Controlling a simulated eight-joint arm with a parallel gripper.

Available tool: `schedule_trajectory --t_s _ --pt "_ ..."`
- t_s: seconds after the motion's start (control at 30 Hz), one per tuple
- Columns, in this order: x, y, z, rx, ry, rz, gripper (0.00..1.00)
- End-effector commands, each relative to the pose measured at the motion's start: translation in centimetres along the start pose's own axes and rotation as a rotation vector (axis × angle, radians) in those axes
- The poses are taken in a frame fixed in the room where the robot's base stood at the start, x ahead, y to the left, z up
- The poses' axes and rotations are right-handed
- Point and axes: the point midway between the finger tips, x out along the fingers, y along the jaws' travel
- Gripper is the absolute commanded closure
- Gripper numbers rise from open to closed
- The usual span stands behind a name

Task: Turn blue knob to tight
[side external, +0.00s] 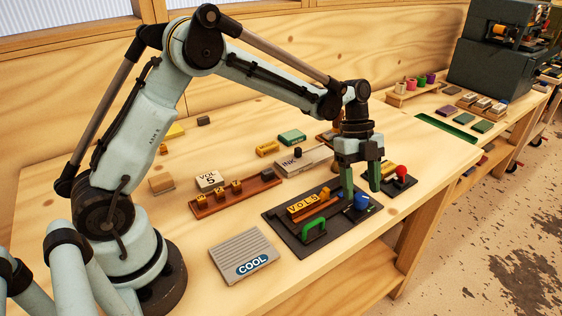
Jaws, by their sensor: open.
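The blue knob (362,201) sits at the right end of a dark panel (285,238) on the wooden bench. My gripper (360,188) is above the panel's right side, pointing down, with its two green fingers spread apart. One finger is just left of the knob and the other is to its upper right. I cannot tell whether either finger touches the knob. No tight mark is readable.
A red-knobbed device (401,172) stands close right of my gripper. A grey ribbed plate marked "COOL" (244,256) lies front left. A brown rack with yellow pieces (236,194) lies left of the panel. Small blocks lie behind. The bench's front edge is close to the panel.

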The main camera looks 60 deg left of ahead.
Motion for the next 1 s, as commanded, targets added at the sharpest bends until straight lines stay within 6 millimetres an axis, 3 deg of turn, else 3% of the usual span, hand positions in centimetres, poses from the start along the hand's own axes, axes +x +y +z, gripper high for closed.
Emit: schedule_trajectory --t_s 0.3,0.5,0.7,1.0 --pt "-6.5 0.0 0.0 0.000 -0.001 -0.001 0.40" --pt "-9.2 0.0 0.0 0.000 -0.001 0.000 0.40" --pt "-10.3 0.0 0.0 0.001 -0.001 0.001 0.40" --pt "-10.3 0.1 0.0 0.000 -0.001 0.000 0.40"
